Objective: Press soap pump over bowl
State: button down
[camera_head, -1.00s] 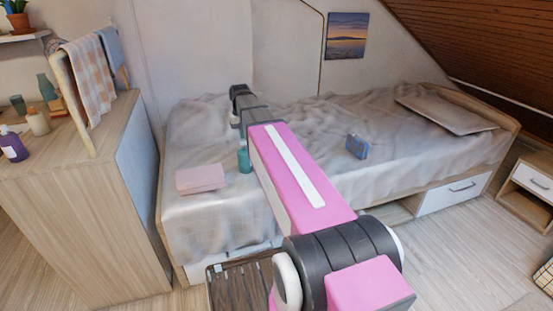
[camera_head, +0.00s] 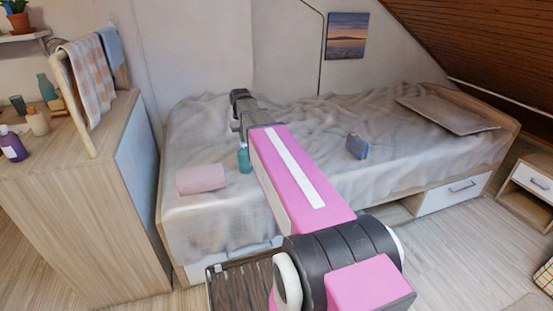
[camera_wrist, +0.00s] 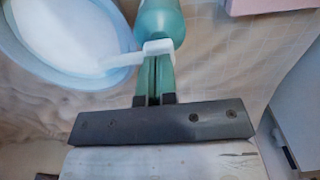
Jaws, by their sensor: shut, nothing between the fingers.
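The teal soap bottle (camera_head: 244,160) stands on the bed. In the wrist view the bottle (camera_wrist: 161,18) is at the top centre with its white pump head (camera_wrist: 158,46) towards me. The white spout reaches left over the rim of a pale blue bowl (camera_wrist: 122,80), whose inside is white. My gripper (camera_wrist: 153,62) is shut and empty, its greenish fingers side by side with their tips at the pump head. I cannot tell whether the pump is pressed down.
A wooden cabinet (camera_head: 92,165) with bottles and a towel (camera_head: 86,80) stands at the left. The bed's right side is mostly clear.

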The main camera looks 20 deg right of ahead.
jog(key=shift+f, duration=0.9)
jog(key=shift+r, duration=1.75)
notch_tip(320, 180, up, 6)
dwell(0.3)
